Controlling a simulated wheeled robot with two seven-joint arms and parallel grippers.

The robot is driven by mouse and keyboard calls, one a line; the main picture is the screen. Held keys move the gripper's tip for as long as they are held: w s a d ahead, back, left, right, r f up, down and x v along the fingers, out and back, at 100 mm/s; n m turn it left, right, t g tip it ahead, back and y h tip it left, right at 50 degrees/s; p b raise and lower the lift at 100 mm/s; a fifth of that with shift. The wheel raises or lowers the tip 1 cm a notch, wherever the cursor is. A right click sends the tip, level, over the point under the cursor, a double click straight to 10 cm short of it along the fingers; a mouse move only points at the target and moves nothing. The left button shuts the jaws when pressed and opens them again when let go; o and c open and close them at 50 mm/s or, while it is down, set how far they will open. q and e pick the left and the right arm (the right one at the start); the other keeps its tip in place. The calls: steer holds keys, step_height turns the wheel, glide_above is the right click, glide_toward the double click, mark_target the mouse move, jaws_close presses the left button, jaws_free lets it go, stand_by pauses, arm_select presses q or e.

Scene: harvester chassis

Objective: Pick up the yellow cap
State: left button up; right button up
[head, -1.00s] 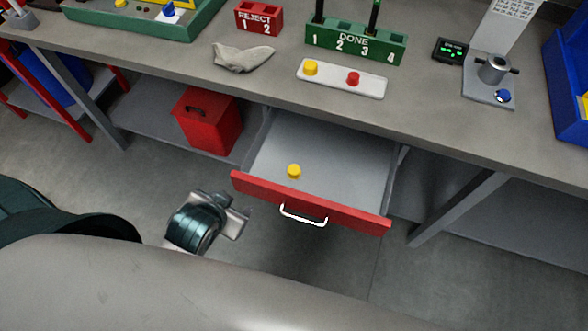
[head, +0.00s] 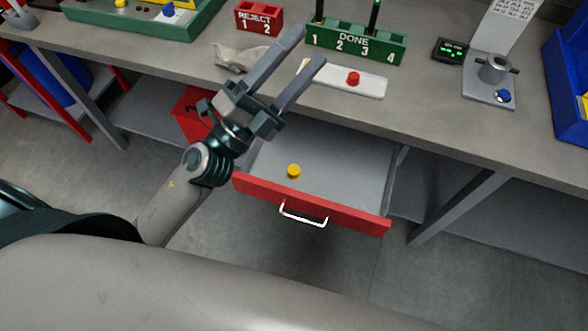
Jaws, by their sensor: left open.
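A small yellow cap (head: 294,171) sits on the floor of the open drawer (head: 340,160), near its red front. My left gripper (head: 311,46) is open and empty, raised above the drawer's left side, with its fingers pointing up and right toward the bench top. It is apart from the cap in the drawer. The white tray (head: 370,87) on the bench carries a red cap (head: 353,79) at its middle. The tray's left end is partly hidden behind my left fingers. My right gripper is not in view.
The bench top (head: 440,105) holds a green DONE rack (head: 355,43), a red REJECT box (head: 259,17), a grey cloth (head: 232,58) and a metal fixture (head: 491,78). The drawer's red front (head: 350,212) has a white handle (head: 303,215). A red box (head: 190,115) stands on the lower shelf.

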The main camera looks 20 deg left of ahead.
mark_target(293, 172)
arm_select(q)
steer(key=s+d+m+g+h, duration=0.3)
steer(key=d+m+g+h, duration=0.35)
steer(key=m, duration=0.35)
steer(key=s+d+f+m+g+y, duration=0.2)
steer(key=f+m+g, duration=0.3)
steer(key=m, duration=0.1)
steer(key=s+d+f+m+g+y, duration=0.1)
steer(key=s+d+f+m+g, duration=0.1)
steer(key=f+m+g, duration=0.35)
steer(key=w+a+f+m+y, duration=0.1)
steer(key=w+a+f+y, duration=0.1)
steer(key=a+f+y, duration=0.4)
steer(key=w+a+f+m+y, duration=0.1)
steer(key=w+a+f+y, duration=0.2)
steer(key=a+f+y, duration=0.4)
steer(key=a+f, duration=0.1)
steer(key=a, duration=0.3)
steer(key=shift+a+g, duration=0.3)
steer(key=shift+g, duration=0.1)
steer(key=shift+f, duration=0.2)
